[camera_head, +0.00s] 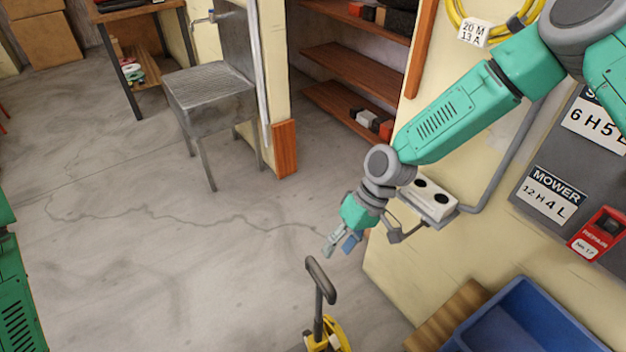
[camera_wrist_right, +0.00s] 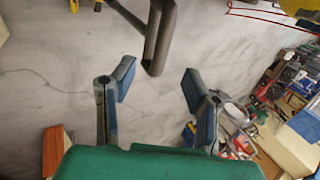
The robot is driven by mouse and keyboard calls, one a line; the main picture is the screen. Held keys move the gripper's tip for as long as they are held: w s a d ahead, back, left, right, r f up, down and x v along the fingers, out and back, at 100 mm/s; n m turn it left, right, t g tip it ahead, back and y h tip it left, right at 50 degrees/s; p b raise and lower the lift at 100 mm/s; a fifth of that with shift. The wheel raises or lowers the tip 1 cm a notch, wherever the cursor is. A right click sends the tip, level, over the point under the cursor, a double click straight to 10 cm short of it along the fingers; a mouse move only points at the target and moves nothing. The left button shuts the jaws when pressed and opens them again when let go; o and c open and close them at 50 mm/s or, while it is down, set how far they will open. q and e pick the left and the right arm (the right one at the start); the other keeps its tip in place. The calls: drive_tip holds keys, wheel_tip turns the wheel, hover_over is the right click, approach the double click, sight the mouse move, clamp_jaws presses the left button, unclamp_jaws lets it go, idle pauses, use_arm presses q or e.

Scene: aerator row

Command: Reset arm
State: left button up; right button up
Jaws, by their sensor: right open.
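My right arm (camera_head: 455,115) reaches in from the upper right of the head view and slants down to the left. Its gripper (camera_head: 341,244) is open and empty, in front of the wall corner and over the grey floor. In the right wrist view the two blue-padded fingers (camera_wrist_right: 160,84) stand wide apart with nothing between the pads. A dark handle (camera_head: 321,278) of a yellow machine rises just below the gripper in the head view. The handle also shows beyond the fingertips in the wrist view (camera_wrist_right: 161,35), apart from them. My left gripper is not in view.
A yellow machine body (camera_head: 328,338) stands at the bottom edge. A blue bin (camera_head: 520,325) is at the lower right. A white socket box (camera_head: 428,200) and a conduit are on the wall near my right wrist. A metal sink (camera_head: 210,95) stands at the back. The floor at left is clear.

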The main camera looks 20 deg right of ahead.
drive_tip(key=s+f+m+h, duration=0.1)
drive_tip(key=s+f, duration=0.5)
drive_tip(key=s, duration=0.6)
drive_tip(key=s+d+f+m+t+h+b, duration=0.15)
drive_tip(key=s+d+h, duration=0.35)
drive_tip(key=s+d, duration=0.85)
wheel_tip(320, 180, down, 7)
drive_tip(key=w+a+b, duration=0.2)
drive_tip(key=b, duration=0.4)
drive_tip(key=shift+w+a+r+t, duration=0.15)
drive_tip(key=shift+t, duration=0.2)
drive_tip(key=shift+w, duration=0.1)
